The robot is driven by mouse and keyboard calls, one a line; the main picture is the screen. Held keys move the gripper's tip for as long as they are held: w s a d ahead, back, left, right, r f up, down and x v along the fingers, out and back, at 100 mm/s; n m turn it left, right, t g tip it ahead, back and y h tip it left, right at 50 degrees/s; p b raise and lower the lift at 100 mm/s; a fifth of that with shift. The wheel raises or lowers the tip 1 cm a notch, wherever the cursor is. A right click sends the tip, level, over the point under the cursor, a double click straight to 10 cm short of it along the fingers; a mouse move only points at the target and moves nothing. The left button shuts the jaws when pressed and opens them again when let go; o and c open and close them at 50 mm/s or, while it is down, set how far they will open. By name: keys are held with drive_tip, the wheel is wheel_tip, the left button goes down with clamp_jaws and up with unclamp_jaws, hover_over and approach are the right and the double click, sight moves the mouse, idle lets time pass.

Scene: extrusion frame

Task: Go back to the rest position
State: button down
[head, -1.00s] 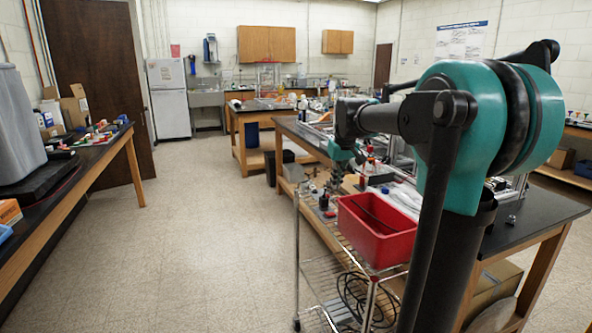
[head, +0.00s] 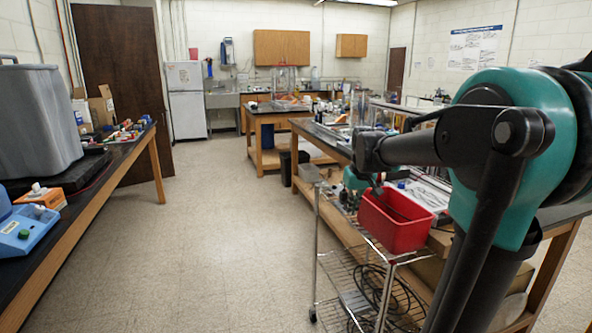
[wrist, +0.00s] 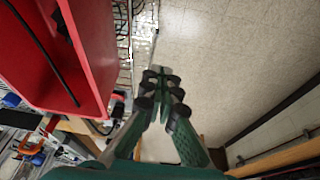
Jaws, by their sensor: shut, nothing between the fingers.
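My gripper (wrist: 160,78) shows in the wrist view with its green fingers drawn together at the tips and nothing between them. It hangs above the floor, beside the red bin. In the head view only a small green part near the end of my arm shows, beside the red bin (head: 393,222); the fingertips cannot be made out there. The red bin also shows large at the upper left of the wrist view (wrist: 98,45), with a dark rod in it.
The bin stands on a wire cart (head: 350,275) with coiled black cable on its lower shelf. A black-topped bench (head: 85,205) runs along the left, with a grey container (head: 35,115) on it. Open floor (head: 230,230) lies between bench and cart.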

drive_tip(key=s+d+f+m, duration=0.1)
drive_tip(key=s+f+m, duration=0.1)
drive_tip(key=s+f, duration=1.7)
drive_tip(key=s, duration=0.4)
drive_tip(key=shift+d+f+m+t+h, duration=0.2)
drive_tip(key=shift+d+m+t+h, duration=0.05)
drive_tip(key=shift+m+t+h, duration=0.05)
drive_tip(key=shift+s, duration=0.1)
